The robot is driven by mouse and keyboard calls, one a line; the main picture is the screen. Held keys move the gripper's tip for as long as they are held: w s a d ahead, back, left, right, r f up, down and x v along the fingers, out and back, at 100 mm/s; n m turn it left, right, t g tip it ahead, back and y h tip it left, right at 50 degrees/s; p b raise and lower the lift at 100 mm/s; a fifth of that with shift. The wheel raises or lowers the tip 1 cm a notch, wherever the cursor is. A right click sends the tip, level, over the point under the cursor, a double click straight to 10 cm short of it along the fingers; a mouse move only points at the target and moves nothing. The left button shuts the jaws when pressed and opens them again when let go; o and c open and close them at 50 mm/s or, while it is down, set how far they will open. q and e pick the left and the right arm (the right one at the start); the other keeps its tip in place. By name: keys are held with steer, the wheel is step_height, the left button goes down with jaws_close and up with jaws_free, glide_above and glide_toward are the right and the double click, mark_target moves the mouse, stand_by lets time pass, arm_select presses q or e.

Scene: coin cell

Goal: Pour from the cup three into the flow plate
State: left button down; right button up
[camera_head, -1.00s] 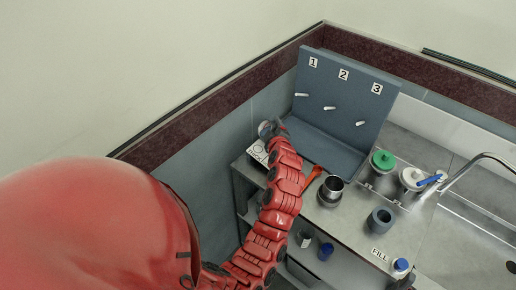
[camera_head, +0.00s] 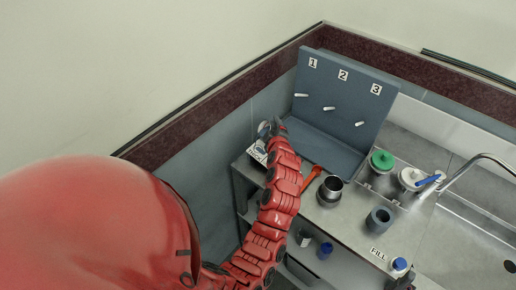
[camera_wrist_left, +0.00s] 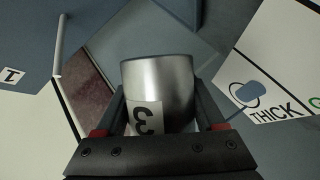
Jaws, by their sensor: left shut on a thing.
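My left gripper (camera_head: 270,130) is above the left end of the counter. In the left wrist view it (camera_wrist_left: 160,135) is shut on a steel cup (camera_wrist_left: 160,85) with a white label marked 3, which is cup three. The cup's inside is hidden, so I cannot tell how full it is. A white plate (camera_head: 255,150) lies on the counter by the gripper, partly hidden by my arm. It also shows in the left wrist view (camera_wrist_left: 285,90) with the word THICK and a grey-blue blob mark; it appears to be the flow plate. My right gripper is not in view.
A grey-blue board (camera_head: 345,85) with pegs numbered 1, 2 and 3 stands behind.

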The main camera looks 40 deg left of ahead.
arm_select(q)
steer(key=shift+r, duration=0.1)
steer(key=f+m+b, duration=0.1)
steer(key=f+b, duration=0.1)
steer(key=b, duration=0.1)
steer(key=shift+d+g+b, duration=0.1)
steer(key=shift+g+b, duration=0.25)
steer(key=shift+g, duration=0.05)
step_height(320, 180, up, 2)
steer(key=shift+w+m+g+y, duration=0.1)
steer(key=shift+m+g+y, duration=0.25)
steer(key=shift+m, duration=0.25)
steer(key=shift+w+f, duration=0.15)
steer(key=shift+f, duration=0.25)
steer(key=f+m+b, duration=0.1)
steer(key=b, duration=0.1)
steer(key=w+d+f+m+g+y+b, duration=0.1)
steer(key=b, duration=0.1)
steer(key=w+f+m+g+b, duration=0.1)
steer(key=b, duration=0.1)
steer(key=shift+d+f, duration=0.25)
steer(key=shift+w+d+r+m+g+y, duration=0.25)
steer(key=shift+w+r+m+g+y, duration=0.15)
steer(key=shift+r+m+g+y, duration=0.4)
steer(key=shift+t+h, duration=0.25)
step_height(320, 180, up, 6)
steer(key=shift+f+p, duration=0.15)
steer(key=shift+p, duration=0.6)
